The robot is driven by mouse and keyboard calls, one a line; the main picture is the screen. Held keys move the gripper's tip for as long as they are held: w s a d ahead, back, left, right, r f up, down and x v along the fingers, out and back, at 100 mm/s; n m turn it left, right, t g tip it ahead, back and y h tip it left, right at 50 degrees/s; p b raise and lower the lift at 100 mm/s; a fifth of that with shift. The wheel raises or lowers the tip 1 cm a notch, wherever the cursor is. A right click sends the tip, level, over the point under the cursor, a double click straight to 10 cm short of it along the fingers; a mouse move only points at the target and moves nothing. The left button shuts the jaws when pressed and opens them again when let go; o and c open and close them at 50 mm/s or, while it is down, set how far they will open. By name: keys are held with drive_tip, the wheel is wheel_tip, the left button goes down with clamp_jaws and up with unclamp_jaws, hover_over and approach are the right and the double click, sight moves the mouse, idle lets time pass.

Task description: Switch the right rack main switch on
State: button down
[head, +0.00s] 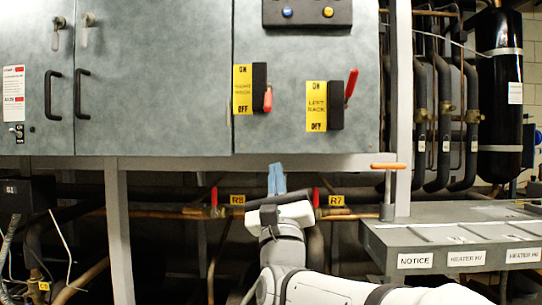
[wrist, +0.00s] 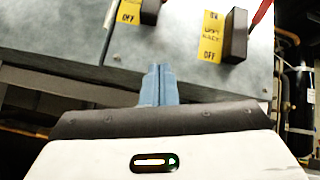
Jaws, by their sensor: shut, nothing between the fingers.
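The right rack main switch (head: 259,88) is a black block on the grey cabinet, beside a yellow ON/OFF label whose small print looks like "RIGHT RACK". Its red handle (head: 268,100) points down, toward OFF. To its right is the left rack switch (head: 336,105), with its red handle (head: 351,84) tilted up. My gripper (head: 277,178) has its blue fingers together and empty, just below the cabinet's lower edge and under the two switches. In the wrist view, the fingers (wrist: 158,72) point up at the cabinet. The right rack switch's lower end (wrist: 150,11) shows there; its handle is out of frame.
Pipes with red valve handles (head: 316,196) run behind my gripper below the cabinet. A grey bench (head: 400,240) with an orange-handled lever (head: 387,167) stands at the right. A grey post (head: 403,100) rises beside the cabinet. The cabinet face around the switches is clear.

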sight(269, 97)
drive_tip(key=shift+s+m+t+h, duration=0.35)
drive_tip(key=shift+m+t+h, duration=0.05)
drive_tip(key=shift+m, duration=0.5)
drive_tip(key=shift+r, duration=0.1)
drive_tip(key=w+a+r, duration=0.1)
drive_tip(key=w+r, duration=0.3)
drive_tip(key=r, duration=0.6)
drive_tip(key=shift+w+r, duration=0.15)
drive_tip(key=shift+r, duration=0.15)
drive_tip(key=shift+a, duration=0.1)
